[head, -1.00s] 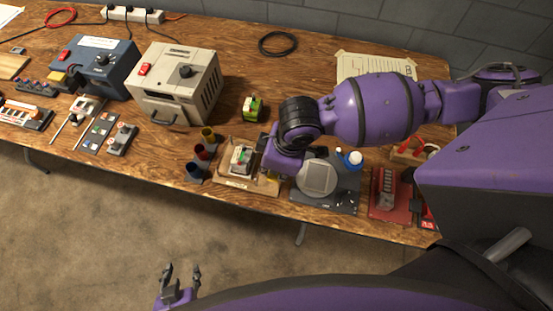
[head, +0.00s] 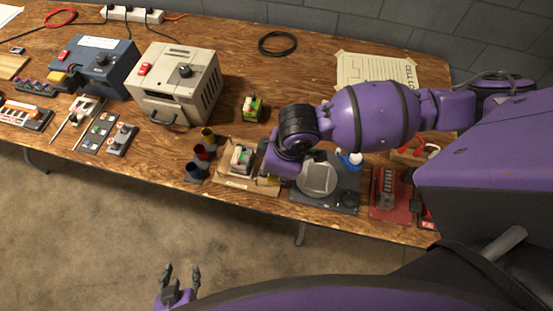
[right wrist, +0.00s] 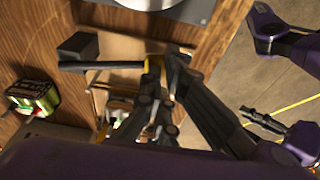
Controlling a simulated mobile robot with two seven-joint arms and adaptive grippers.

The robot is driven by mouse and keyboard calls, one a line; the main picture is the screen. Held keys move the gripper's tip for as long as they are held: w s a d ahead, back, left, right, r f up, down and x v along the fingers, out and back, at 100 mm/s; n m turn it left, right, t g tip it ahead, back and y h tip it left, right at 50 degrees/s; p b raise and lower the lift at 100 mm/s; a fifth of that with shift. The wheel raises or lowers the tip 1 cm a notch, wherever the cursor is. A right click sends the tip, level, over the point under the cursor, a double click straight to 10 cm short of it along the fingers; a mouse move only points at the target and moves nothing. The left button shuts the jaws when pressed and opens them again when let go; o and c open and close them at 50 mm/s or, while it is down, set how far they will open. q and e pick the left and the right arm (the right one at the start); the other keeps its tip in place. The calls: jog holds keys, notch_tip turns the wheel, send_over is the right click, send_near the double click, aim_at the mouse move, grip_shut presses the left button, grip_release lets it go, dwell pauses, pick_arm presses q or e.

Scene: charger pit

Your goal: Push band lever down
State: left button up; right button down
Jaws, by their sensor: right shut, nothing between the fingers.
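The fixture tray (head: 232,182) is a light wooden base near the table's front edge, bearing a small white and green block (head: 241,158). A yellow part beside my right wrist (head: 272,179) appears to belong to the band lever. In the right wrist view a dark bar (right wrist: 100,66) runs to a yellow piece (right wrist: 154,68) at the fingers. My right gripper (right wrist: 168,66) is shut and empty, close to this piece; I cannot tell whether they touch. Its fingertips are hidden by the wrist in the head view. My left gripper (head: 182,270) is open and empty, off the table's front.
Coloured cups (head: 203,152) stand left of the tray. A dark plate with a round grey disc (head: 318,178) lies to the right, then a red base (head: 390,201). A green block (head: 253,108) and a beige power unit (head: 177,82) stand behind. The front floor is clear.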

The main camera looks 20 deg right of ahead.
dwell(0.3)
jog(key=shift+r+p, duration=0.3)
jog(key=shift+r, duration=0.15)
jog(key=shift+r+p, duration=1.5)
jog(key=shift+r, duration=0.8)
pick_arm(q)
jog(key=w+r+t, duration=0.1)
jog(key=w+r, duration=0.5)
jog(key=r, duration=0.2)
jog(key=shift+w+t+p, duration=0.15)
jog(key=shift+t+p, duration=0.2)
jog(key=shift+t, duration=0.05)
pick_arm(e)
notch_tip(320, 180, up, 2)
jog(key=shift+r, duration=0.25)
